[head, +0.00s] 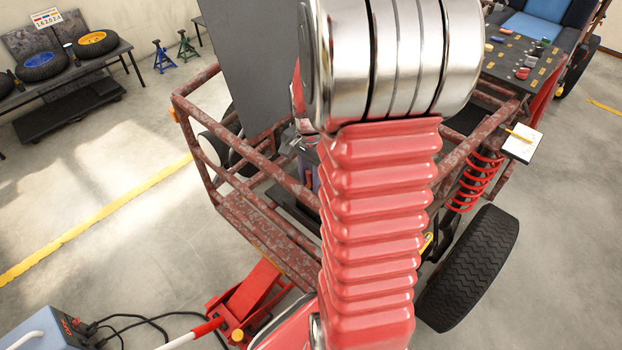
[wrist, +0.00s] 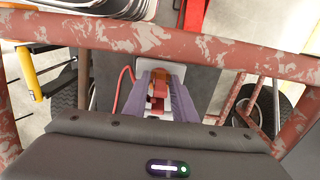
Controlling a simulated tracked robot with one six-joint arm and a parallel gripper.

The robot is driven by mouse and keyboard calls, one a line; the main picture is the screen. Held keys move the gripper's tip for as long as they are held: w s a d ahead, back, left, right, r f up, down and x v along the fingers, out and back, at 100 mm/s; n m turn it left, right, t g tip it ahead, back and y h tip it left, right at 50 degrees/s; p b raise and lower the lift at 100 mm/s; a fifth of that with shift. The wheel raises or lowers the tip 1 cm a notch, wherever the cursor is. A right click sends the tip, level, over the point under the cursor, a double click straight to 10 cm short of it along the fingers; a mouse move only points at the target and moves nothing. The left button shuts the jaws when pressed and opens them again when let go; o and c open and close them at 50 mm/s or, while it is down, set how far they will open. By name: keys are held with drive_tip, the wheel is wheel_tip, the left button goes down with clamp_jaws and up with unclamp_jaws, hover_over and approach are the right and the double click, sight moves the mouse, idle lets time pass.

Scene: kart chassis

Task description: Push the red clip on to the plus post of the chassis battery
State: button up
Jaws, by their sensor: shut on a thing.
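My gripper (wrist: 160,82) shows in the wrist view as two purple-grey fingers reaching away from the dark wrist housing. They are shut on the red clip (wrist: 159,90), which shows red and orange-brown between them. A thin red cable (wrist: 116,92) curves just left of the fingers. A pale block (wrist: 147,66), perhaps the battery's top, lies beneath and beyond the fingertips. The plus post is hidden, and I cannot tell whether the clip touches it. In the head view my red ribbed arm hides most of the gripper and the clip.
A rusty red tube of the chassis frame (wrist: 200,44) crosses the wrist view just beyond the fingers; other tubes stand at both sides. In the head view, the frame (head: 255,178) surrounds the work area. A red floor jack (head: 250,298) and a blue-grey charger box (head: 45,330) stand at the front left.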

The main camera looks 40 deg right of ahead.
drive_tip(key=shift+f, duration=0.65)
idle(0.7)
drive_tip(key=o, duration=1.1)
wheel_tip(320, 180, up, 14)
drive_tip(key=shift+w+f, duration=0.15)
drive_tip(key=shift+n, duration=0.3)
idle(0.6)
